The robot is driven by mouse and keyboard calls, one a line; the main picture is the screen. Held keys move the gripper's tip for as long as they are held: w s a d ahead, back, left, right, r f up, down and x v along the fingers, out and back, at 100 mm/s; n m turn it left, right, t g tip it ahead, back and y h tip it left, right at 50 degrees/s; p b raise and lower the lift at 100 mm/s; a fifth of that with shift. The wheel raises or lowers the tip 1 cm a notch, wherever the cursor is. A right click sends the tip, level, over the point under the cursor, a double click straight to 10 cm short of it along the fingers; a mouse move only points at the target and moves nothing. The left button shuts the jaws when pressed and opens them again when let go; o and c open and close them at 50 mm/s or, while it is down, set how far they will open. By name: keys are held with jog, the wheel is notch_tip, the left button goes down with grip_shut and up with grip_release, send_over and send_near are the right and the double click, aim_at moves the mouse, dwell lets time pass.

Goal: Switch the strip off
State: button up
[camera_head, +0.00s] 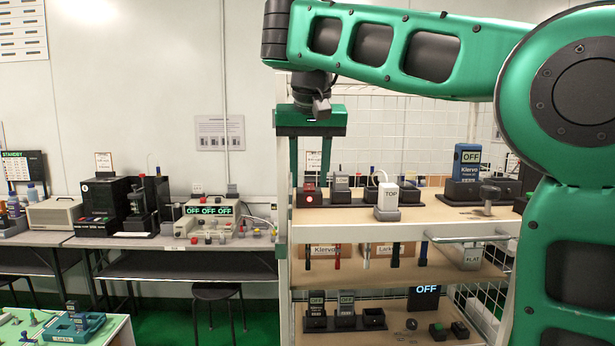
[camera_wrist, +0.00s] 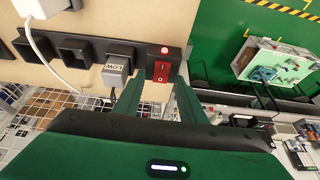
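A dark power strip (camera_head: 340,204) lies along the left part of the cart's top shelf and also shows in the wrist view (camera_wrist: 97,44). At its end is a red rocker switch (camera_wrist: 162,72) with a lit round lamp (camera_wrist: 165,50) beside it; the lamp also glows in the head view (camera_head: 310,199). A grey plug block marked LOW (camera_wrist: 117,70) sits in the strip beside the switch. My gripper (camera_head: 309,180) is open and empty, pointing down over the switch end. In the wrist view its fingers (camera_wrist: 160,98) straddle the switch end. Contact cannot be told.
A white block marked TOP (camera_head: 388,196) with a cable stands at the front of the shelf (camera_head: 440,212). A blue tester marked OFF (camera_head: 467,165) stands in a dark dock at right. Lower shelves hold more testers (camera_head: 346,308). A bench with instruments is at left.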

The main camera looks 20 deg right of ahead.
jog(key=shift+f, duration=0.1)
jog(key=shift+c, duration=0.4)
grip_shut()
